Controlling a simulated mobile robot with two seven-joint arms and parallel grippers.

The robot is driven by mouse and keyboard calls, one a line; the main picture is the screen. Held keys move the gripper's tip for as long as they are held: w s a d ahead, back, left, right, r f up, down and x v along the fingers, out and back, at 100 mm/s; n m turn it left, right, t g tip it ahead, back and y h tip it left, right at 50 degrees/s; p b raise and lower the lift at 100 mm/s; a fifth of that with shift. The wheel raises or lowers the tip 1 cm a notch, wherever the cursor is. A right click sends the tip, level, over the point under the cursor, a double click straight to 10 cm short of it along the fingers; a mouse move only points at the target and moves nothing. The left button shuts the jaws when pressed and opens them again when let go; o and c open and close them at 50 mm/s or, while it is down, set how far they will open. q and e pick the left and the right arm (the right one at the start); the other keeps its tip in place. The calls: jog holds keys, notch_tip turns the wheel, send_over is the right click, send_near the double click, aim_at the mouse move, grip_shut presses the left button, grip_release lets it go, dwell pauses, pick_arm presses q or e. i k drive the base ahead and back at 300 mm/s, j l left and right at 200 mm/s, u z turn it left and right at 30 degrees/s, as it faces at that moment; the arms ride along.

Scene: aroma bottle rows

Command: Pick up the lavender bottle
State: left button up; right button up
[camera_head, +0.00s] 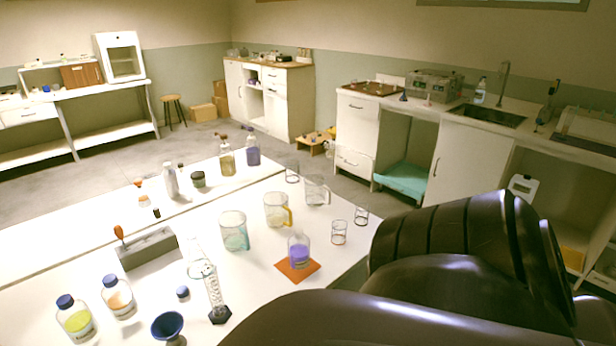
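A bottle with purple contents (253,156) stands upright near the far edge of the white table (90,232), beside a bottle with yellowish contents (227,162). A small glass vessel with purple liquid (299,253) stands on an orange square mat (285,271) nearer to me. I cannot read any label to tell which one is the lavender bottle. Neither gripper is in view. Large dark links of my own arm fill the lower right and hide part of the table's right side.
Beakers (234,232), a yellow-handled jug (277,210), a graduated cylinder (214,294), a blue funnel (168,326) and blue-capped bottles (118,297) crowd the table. A grey block (147,249) stands left of the middle. Beyond are a sink counter (463,119) and a white cabinet (290,99).

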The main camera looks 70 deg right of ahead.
aim_at(298, 244)
jog(key=z, duration=2.1)
